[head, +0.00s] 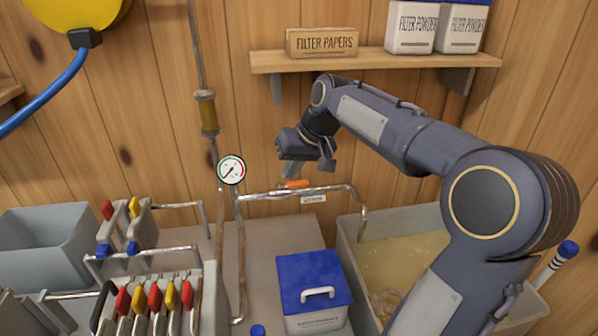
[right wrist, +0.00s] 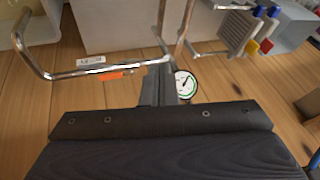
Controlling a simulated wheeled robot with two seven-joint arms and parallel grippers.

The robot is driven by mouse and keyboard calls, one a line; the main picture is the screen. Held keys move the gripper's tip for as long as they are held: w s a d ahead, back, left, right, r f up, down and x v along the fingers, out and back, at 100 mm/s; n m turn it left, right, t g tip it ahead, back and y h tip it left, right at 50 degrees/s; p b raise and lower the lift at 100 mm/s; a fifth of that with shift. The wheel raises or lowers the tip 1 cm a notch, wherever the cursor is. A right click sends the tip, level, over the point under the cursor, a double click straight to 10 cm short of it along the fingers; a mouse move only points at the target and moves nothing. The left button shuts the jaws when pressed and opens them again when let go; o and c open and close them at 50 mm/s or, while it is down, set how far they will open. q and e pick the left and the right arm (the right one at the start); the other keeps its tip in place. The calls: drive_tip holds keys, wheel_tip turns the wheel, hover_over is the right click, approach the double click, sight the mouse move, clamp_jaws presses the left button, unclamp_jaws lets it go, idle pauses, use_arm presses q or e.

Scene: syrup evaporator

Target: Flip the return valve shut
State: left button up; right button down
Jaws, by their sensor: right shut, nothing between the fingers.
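The return valve's orange handle (head: 298,184) sits on a bent metal pipe (head: 335,188) at the wall. It lies roughly along the pipe, just above a small white label (head: 313,198). The handle also shows in the right wrist view (right wrist: 115,75), left of my fingers. My right gripper (head: 296,155) is up near the wall, above the handle and apart from it in the head view. Its fingers (right wrist: 160,82) are shut and empty, and partly cover the pipe in the wrist view. My left gripper is not in view.
A round gauge (head: 231,169) stands left of the valve. Below are a blue-lidded box (head: 314,280), a grey basin (head: 347,250) and a filter press with coloured handles (head: 150,300). A wall shelf (head: 375,61) holds boxes above my right arm.

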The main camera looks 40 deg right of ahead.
drive_tip(key=w+d+f+m+g+h+p, duration=0.1)
drive_tip(key=w+d+f, duration=0.3)
drive_tip(key=w+d, duration=0.4)
drive_tip(key=w+d+f+h, duration=0.2)
drive_tip(key=w+d+f, duration=0.3)
drive_tip(key=w+d, duration=0.4)
drive_tip(key=shift+w+d+f+m+g+p, duration=0.25)
drive_tip(key=shift+w+m+g+p, duration=0.15)
drive_tip(key=shift+w, duration=0.55)
drive_tip(key=shift+a, duration=0.1)
